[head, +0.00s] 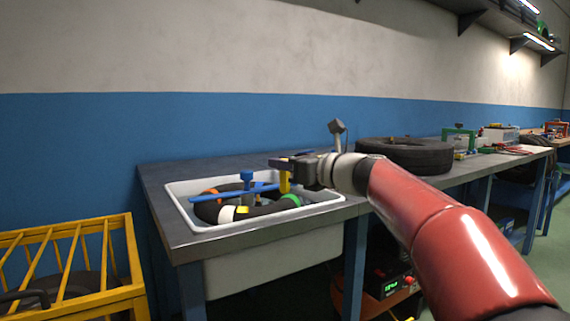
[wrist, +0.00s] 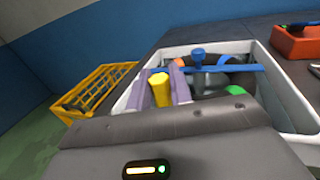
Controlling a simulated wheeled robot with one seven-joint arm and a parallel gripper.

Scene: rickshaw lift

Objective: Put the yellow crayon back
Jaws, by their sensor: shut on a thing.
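My gripper (head: 284,164) is over the right part of a white sink basin (head: 330,207), and its fingers are shut on a yellow crayon (head: 284,183). In the head view the crayon hangs roughly upright below the fingers. In the wrist view the crayon (wrist: 160,90) sits between two purple-grey fingers (wrist: 161,84). Whether its lower end touches anything in the basin is hidden.
A dark ring with coloured bands (head: 228,214) lies in the basin, under a blue bar (head: 217,195) and beside a blue-topped post (head: 246,178). A tyre (head: 405,155) lies on the bench to the right. A yellow cage (head: 125,258) stands at left. A red box (wrist: 297,43) is at right.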

